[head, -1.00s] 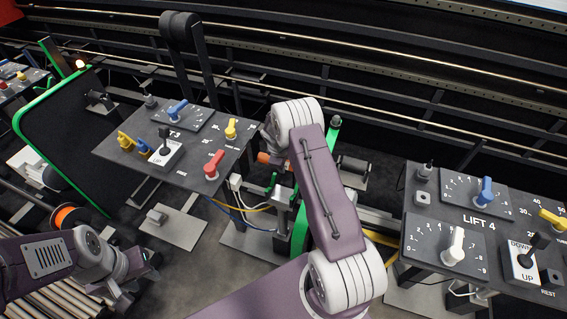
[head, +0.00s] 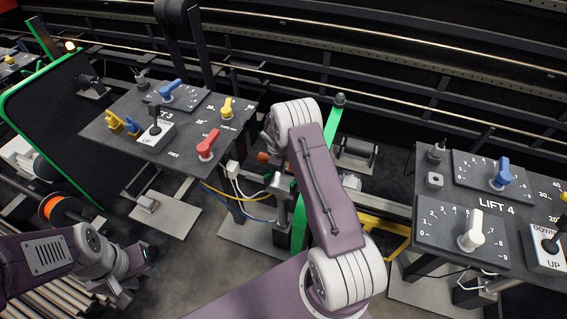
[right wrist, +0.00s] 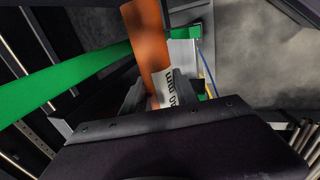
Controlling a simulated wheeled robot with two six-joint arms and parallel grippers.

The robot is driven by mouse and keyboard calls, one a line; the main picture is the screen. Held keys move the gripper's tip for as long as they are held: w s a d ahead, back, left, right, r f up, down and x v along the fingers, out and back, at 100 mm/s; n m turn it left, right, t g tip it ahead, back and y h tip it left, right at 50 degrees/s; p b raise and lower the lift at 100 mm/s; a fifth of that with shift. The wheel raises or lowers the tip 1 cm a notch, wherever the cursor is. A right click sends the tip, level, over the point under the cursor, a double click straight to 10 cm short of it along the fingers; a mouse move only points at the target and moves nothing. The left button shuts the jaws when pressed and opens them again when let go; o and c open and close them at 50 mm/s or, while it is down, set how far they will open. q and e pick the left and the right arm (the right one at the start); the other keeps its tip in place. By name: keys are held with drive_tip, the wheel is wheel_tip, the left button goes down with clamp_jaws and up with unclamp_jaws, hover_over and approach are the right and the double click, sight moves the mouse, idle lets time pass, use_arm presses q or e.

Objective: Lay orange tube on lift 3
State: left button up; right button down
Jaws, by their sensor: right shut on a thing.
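The orange tube (right wrist: 148,40) shows in the right wrist view, with a white printed label near its lower end. My right gripper (right wrist: 155,92) is shut on it near the label. In the head view, my right arm hides that gripper, and only a small orange patch (head: 264,157) shows beside the arm. The lift 3 control panel (head: 190,134) stands left of my right arm, its label partly covered by a lever. A green upright (head: 305,215) stands just behind that arm. My left gripper (head: 143,268) is low at the left, over the floor, with its jaw opening unclear.
The lift 4 panel (head: 465,210) stands at the right. A green-edged black belt (head: 55,125) and a reel with an orange core (head: 58,208) are at the left. A green bar (right wrist: 70,85) passes close beside the tube. Grey floor (head: 200,255) lies open between.

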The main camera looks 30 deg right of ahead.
drive_tip(key=shift+f+b, duration=2.4)
drive_tip(key=shift+f, duration=0.75)
drive_tip(key=c, duration=0.9)
unclamp_jaws()
drive_tip(key=shift+o, duration=0.2)
drive_tip(key=v, duration=0.9)
drive_tip(key=shift+r, duration=0.1)
